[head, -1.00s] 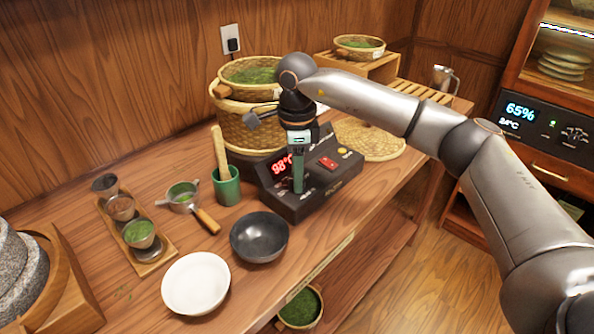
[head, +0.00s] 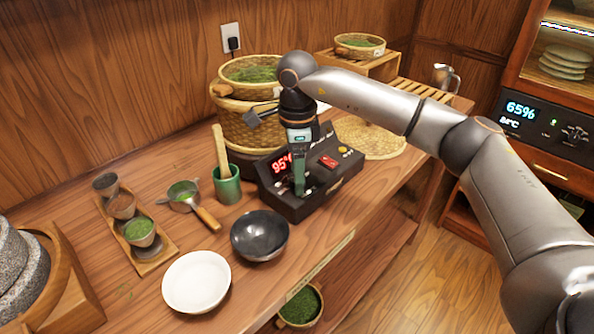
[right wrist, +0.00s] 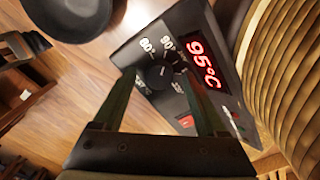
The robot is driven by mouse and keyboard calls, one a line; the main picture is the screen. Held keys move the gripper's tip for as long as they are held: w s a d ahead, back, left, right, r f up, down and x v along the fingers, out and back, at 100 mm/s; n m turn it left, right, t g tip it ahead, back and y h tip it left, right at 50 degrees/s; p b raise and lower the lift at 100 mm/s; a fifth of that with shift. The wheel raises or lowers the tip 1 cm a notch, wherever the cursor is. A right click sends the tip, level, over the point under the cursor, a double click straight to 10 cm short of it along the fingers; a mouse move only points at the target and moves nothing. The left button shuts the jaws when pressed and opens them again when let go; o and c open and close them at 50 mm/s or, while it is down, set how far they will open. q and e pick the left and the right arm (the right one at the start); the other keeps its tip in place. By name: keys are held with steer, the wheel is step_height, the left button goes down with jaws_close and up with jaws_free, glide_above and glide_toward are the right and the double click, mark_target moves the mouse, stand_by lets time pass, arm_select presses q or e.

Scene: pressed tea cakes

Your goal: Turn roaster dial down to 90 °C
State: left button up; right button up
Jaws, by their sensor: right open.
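The roaster's black control box (head: 322,192) sits on the wooden counter, and its red display (right wrist: 203,63) reads 95 °C in the right wrist view. The round black dial (right wrist: 158,77) is beside the display, with white numbers such as 80 and 90 around it. My right gripper (head: 299,190) points down over the front of the box. In the right wrist view its two fingers (right wrist: 158,86) are open, one on each side of the dial; I cannot tell whether they touch it. In the head view the gripper hides the dial. My left gripper is not in view.
A red switch (head: 328,161) is on the box, right of the gripper. A woven basket (head: 243,130) stands behind.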

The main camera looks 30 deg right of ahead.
step_height(320, 180, up, 13)
steer(key=shift+f+p, duration=0.2)
steer(key=shift+p, duration=0.25)
stand_by(0.4)
